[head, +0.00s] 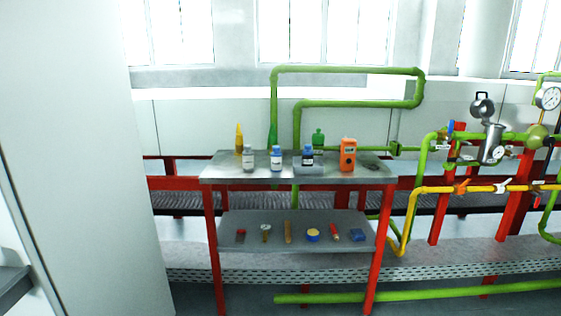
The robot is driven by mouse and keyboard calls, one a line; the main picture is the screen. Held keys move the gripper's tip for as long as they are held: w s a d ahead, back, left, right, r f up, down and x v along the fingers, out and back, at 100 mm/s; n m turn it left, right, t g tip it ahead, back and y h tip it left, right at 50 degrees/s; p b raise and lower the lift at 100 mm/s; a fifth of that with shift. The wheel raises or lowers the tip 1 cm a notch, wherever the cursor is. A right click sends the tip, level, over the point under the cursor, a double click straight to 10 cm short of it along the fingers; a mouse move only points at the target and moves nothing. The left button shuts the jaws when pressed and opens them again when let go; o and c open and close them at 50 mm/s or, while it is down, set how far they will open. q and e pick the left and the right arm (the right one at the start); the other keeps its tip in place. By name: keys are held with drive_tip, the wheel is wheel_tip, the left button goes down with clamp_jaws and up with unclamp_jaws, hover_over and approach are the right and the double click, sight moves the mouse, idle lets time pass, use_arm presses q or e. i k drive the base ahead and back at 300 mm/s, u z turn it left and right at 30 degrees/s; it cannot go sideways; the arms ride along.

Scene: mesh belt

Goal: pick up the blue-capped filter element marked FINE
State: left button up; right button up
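Several small items stand on the upper top of a red-legged metal table (220,176). Two of them have blue caps: a white-bodied one (277,160) near the middle, and one with a pale label (308,158) to its right, at a grey block. A similar white one with a pale cap (248,160) stands to the left. The markings are too small to read, so I cannot tell which one says FINE. Neither of my grippers is in view.
An orange meter (348,154), a yellow bottle (239,140) and green bottles (319,139) share the top. The lower shelf (270,246) holds small tools and a blue-rimmed roll (312,235). Green pipes (350,70) rise behind; valves and gauges stand right. A pale panel (70,150) fills the left.

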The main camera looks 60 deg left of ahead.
sight(276, 156)
drive_tip(key=u, duration=0.25)
drive_tip(key=i, duration=1.35)
drive_tip(key=u, duration=1.1)
drive_tip(key=i, duration=0.9)
drive_tip(key=u, duration=0.95)
